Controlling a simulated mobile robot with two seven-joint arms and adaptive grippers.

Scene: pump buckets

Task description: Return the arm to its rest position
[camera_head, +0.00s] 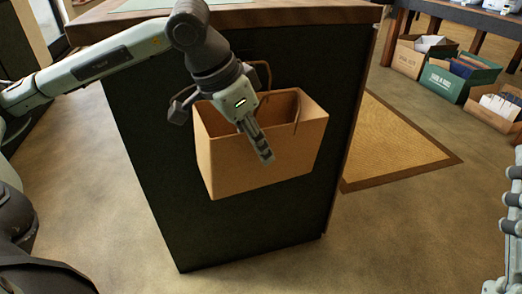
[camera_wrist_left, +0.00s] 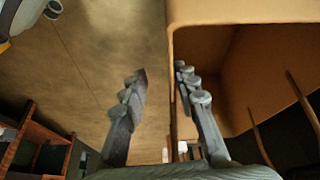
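My left arm reaches in from the left in the head view. Its left gripper (camera_head: 264,156) points downward at the front wall of a tan, open-topped box (camera_head: 270,160) with thin handles. In the left wrist view the two fingers of my left gripper (camera_wrist_left: 160,74) stand apart with nothing held between them. One finger shows over the floor and the other over the opening of the box (camera_wrist_left: 240,12), with its wall edge between them in the picture. I cannot tell whether a finger touches it.
The box is against the side of a dark counter (camera_head: 165,180) with a wooden top. A tan mat (camera_head: 395,145) lies right of the counter. Several filled crates, including a green one (camera_head: 450,82), stand at the back right. The floor in front is clear.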

